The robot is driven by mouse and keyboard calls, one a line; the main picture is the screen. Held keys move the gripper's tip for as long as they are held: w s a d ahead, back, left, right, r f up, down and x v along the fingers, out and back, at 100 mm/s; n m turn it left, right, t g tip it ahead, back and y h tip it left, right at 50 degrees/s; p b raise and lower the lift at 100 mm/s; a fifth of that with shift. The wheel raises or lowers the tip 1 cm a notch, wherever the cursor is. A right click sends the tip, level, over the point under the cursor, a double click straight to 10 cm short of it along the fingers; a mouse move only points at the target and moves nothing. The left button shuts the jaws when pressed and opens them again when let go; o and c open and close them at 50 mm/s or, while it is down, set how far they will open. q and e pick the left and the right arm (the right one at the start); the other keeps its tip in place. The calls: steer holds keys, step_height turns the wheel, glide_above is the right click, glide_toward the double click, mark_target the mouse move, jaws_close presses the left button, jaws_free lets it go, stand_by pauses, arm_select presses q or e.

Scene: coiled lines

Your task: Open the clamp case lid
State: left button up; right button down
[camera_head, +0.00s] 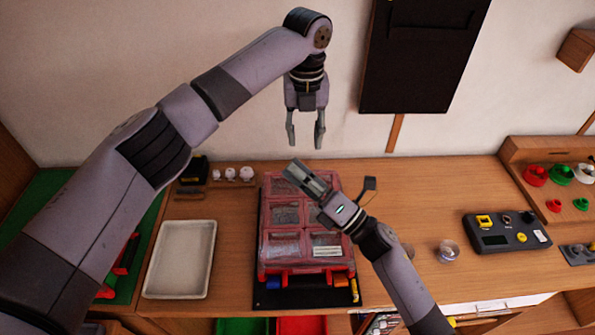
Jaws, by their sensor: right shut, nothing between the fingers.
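The clamp case (286,246) is a red case with a clear lid divided into windows, and it lies on a black mat (304,297) at the middle of the wooden table. Its lid looks shut, with red latches along the front edge. My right gripper (291,166) is shut and empty, over the far part of the case; its arm hides part of the lid's right side. I cannot tell whether it touches the lid. My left gripper (305,141) is open and empty, pointing down in front of the wall, above and beyond the case.
A pale empty tray (181,259) lies left of the case. A dark device with yellow parts (506,232) and a small clear dish (447,251) are at the right. A wooden rack (520,165) with red and green cups stands at the far right. Bare table shows between the tray and case.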

arm_select(q)
steer(key=o, duration=1)
